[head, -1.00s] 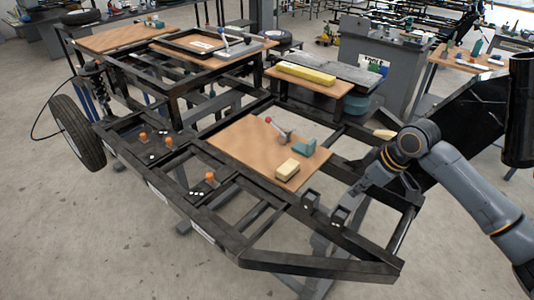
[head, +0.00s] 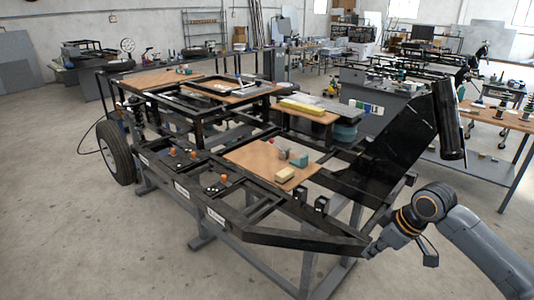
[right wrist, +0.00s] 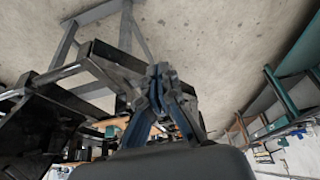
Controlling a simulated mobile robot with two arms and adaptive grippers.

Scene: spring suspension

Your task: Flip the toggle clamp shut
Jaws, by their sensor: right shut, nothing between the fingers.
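The toggle clamp (head: 284,154) is small and sits on a wooden board (head: 245,156) on the black frame. Its red handle knob (head: 271,139) points up and to the left; the clamp's exact state is too small to tell. A teal block (head: 300,160) is beside it, and a cream block (head: 285,174) lies nearer the board's front. My right gripper (head: 371,253) is shut and empty at the frame's front right corner, well apart from the clamp. Its closed fingers show in the right wrist view (right wrist: 161,76), where I cannot make out the clamp. My left gripper is not in view.
The black frame (head: 290,237) stands between my right gripper and the clamp board. A dark panel (head: 390,150) rises to the right of the board. Orange-topped parts (head: 223,180) stand left of the board. Open floor (head: 120,250) lies at front left.

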